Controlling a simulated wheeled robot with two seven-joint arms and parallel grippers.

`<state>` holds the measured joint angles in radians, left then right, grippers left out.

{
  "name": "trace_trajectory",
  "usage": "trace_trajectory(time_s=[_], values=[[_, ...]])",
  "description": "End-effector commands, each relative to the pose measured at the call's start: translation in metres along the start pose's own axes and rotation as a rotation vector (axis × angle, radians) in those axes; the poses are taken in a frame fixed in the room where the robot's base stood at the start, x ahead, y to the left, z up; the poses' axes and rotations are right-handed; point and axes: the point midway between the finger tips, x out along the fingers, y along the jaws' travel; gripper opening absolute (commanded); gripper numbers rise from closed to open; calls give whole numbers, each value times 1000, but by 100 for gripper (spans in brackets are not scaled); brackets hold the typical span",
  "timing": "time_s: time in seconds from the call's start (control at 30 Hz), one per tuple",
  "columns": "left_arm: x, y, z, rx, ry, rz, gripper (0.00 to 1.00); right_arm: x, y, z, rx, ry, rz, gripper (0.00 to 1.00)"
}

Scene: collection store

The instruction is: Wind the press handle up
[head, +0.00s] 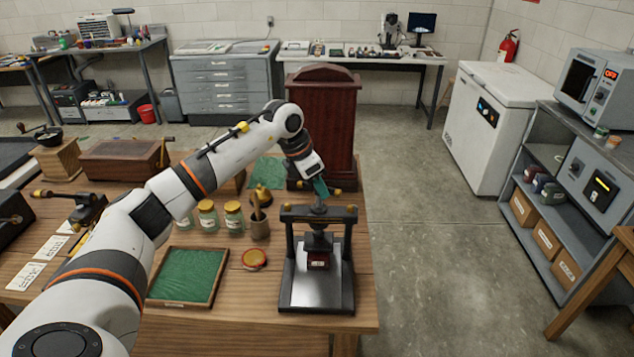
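A small black press (346,285) with a pale metal bed stands on the near right part of the wooden table. Its crossbeam has brass ends, and a dark red block sits under its screw. The press handle (338,190), with brass knobs, is at the top of the screw above the crossbeam. My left gripper (320,188) points down at the handle from above, its teal fingertips at the spindle. The fingers overlap the handle's middle, so I cannot tell whether they grip it. My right gripper is not in view.
A tall dark red wooden cabinet (320,105) stands close behind the press. Glass jars (208,217), a brush pot (260,228), a red-rimmed dish (254,259) and a green-lined tray (188,302) lie to the left. The floor right of the table is clear.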

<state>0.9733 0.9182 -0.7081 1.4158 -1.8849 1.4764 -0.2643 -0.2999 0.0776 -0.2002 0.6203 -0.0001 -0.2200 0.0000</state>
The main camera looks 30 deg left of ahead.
Motion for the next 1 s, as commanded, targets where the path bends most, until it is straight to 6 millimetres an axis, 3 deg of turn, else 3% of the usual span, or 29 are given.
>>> trace_trajectory(time_s=[0.03,0.23,0.53,0.8,1.0], values=[[0,0,0,0,0,0,33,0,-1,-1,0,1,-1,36],[0,1,0,0,0,2,0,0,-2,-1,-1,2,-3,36],[2,2,0,-64,-2,-24,0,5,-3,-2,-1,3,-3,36],[3,3,0,-268,-4,-109,10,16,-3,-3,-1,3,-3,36],[2,3,0,-315,-7,-127,13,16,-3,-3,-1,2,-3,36]])
